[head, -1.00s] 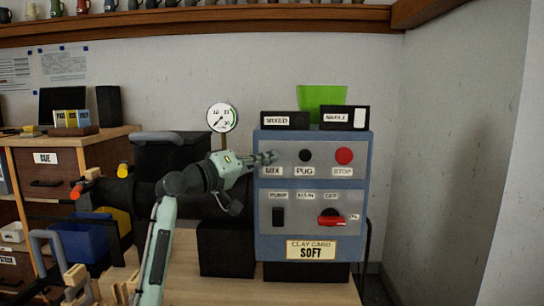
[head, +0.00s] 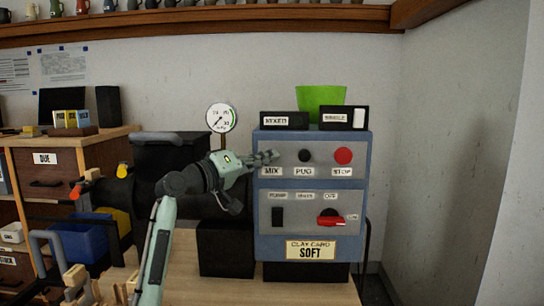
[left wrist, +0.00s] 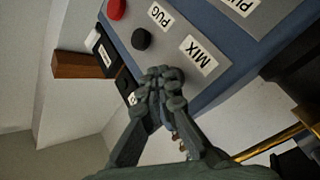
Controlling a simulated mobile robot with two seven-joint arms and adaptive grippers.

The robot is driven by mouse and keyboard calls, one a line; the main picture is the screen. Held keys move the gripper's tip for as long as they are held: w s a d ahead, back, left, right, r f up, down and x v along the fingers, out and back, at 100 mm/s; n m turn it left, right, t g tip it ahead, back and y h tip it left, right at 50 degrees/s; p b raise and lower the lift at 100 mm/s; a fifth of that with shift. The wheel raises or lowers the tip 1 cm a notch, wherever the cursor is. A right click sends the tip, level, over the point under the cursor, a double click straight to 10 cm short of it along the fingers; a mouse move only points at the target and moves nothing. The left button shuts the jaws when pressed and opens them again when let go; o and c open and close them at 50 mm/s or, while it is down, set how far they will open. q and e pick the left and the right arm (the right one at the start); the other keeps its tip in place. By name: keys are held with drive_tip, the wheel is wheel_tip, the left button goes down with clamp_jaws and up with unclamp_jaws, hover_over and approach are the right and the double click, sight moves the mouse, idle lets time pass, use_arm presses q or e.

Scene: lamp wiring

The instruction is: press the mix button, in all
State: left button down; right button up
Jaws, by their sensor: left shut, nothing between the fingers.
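The blue control box (head: 261,215) has a grey upper panel with a black PUG button (head: 305,155), a red STOP button (head: 343,155) and a MIX label (head: 272,171). My left gripper (head: 272,157) is shut and empty, its fingertips over the spot above the MIX label. The mix button itself is hidden behind the fingers. In the left wrist view the shut fingertips (left wrist: 162,78) are at the panel beside the MIX label (left wrist: 198,55); I cannot tell whether they touch the button. The PUG button (left wrist: 141,39) is uncovered there. My right gripper is not in view.
A lower panel has a black switch (head: 278,217) and a red knob (head: 329,217). On top stand a MIXED box (head: 284,120), a SAMPLE box (head: 344,117) and a green hopper (head: 321,98). A round gauge (head: 221,118) stands left. Bare tabletop (head: 212,290) lies in front.

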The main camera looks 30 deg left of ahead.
use_arm(q)
drive_tip(key=shift+s+d+f, duration=0.2)
drive_tip(key=shift+s+d, duration=0.05)
drive_tip(key=shift+s, duration=0.45)
drive_tip(key=s+d, duration=0.2)
drive_tip(key=s, duration=0.2)
drive_tip(key=shift+s+d+p, duration=0.15)
drive_tip(key=shift+d+p, duration=0.25)
idle(0.6)
